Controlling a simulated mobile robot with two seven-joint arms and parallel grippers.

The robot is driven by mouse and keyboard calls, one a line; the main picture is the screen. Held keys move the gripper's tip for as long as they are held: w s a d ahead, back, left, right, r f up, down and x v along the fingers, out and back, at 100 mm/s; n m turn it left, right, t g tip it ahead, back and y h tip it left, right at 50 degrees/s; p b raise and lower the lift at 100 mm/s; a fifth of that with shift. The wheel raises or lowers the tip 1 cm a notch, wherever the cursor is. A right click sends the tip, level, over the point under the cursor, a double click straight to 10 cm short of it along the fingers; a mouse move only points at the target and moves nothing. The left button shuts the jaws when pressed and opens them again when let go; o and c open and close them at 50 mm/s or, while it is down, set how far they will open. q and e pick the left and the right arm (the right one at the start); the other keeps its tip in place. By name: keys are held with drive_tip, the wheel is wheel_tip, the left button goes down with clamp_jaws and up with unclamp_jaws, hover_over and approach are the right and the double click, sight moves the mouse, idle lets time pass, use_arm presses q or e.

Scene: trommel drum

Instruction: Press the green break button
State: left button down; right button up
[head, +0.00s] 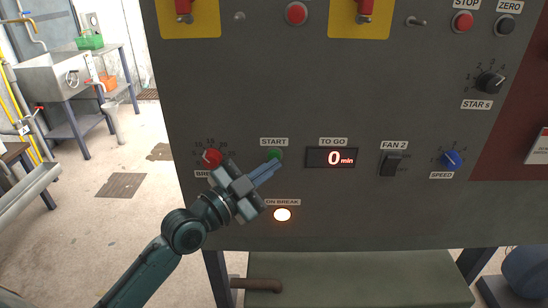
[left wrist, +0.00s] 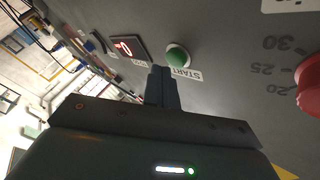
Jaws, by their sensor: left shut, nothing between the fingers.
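The green button (head: 274,153) sits under a START label on the grey panel, left of the TO GO display (head: 331,158), which reads 0 min. My left gripper (head: 276,166) is shut and empty, its fingertips just below the green button and partly over it in the head view. In the left wrist view the green button (left wrist: 177,56) shows whole, a little beyond the shut fingertips (left wrist: 161,70); I see a gap between them. The ON BREAK lamp (head: 282,215) glows pale. My right gripper is not in view.
A FAN 2 switch (head: 392,164) and a blue SPEED knob (head: 451,159) are to the right. Red STOP (head: 463,22) and black ZERO (head: 505,26) buttons are at the upper right. A sink (head: 70,77) stands at the far left. The floor left of the panel is mostly open.

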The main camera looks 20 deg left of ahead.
use_arm(q)
drive_tip(key=shift+w+a, duration=0.1)
drive_tip(key=shift+w, duration=0.15)
drive_tip(key=shift+w+a, duration=0.1)
drive_tip(key=shift+w, duration=0.35)
idle(0.6)
drive_tip(key=shift+s, duration=0.1)
drive_tip(key=shift+s+d+p, duration=0.25)
drive_tip(key=shift+s+p, duration=0.05)
drive_tip(key=shift+s, duration=0.5)
drive_tip(key=s+p, duration=0.1)
drive_tip(key=s, duration=0.1)
drive_tip(key=s+d+p, duration=0.1)
drive_tip(key=s, duration=0.1)
drive_tip(key=shift+s+d, duration=0.2)
drive_tip(key=shift+s, duration=0.2)
drive_tip(key=shift+f+p, duration=0.1)
drive_tip(key=shift+p, duration=0.2)
